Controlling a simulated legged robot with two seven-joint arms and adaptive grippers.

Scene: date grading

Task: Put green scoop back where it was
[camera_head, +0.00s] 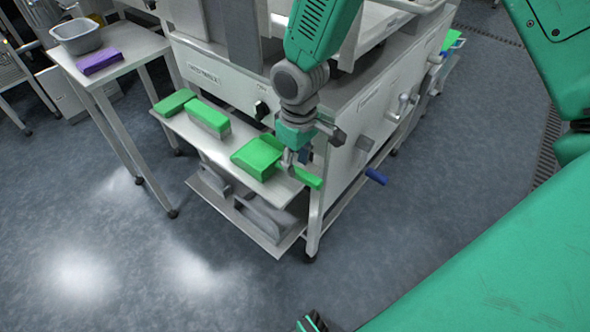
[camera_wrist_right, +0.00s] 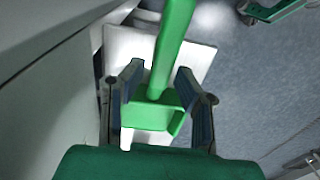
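The green scoop shows best in the right wrist view (camera_wrist_right: 172,50), with its handle running up the picture and its hollow bowl low between the fingers. My right gripper (camera_wrist_right: 160,88) has its two fingers spread on either side of it, with gaps beside the handle; contact is not visible. In the head view my right gripper (camera_head: 298,155) hangs over the right end of a pale shelf (camera_head: 228,160). A green piece (camera_head: 309,179), likely the scoop's handle, shows just below it. My left gripper cannot be made out.
A side table (camera_head: 125,55) holds a grey tub (camera_head: 77,36) and a purple block (camera_head: 99,62).

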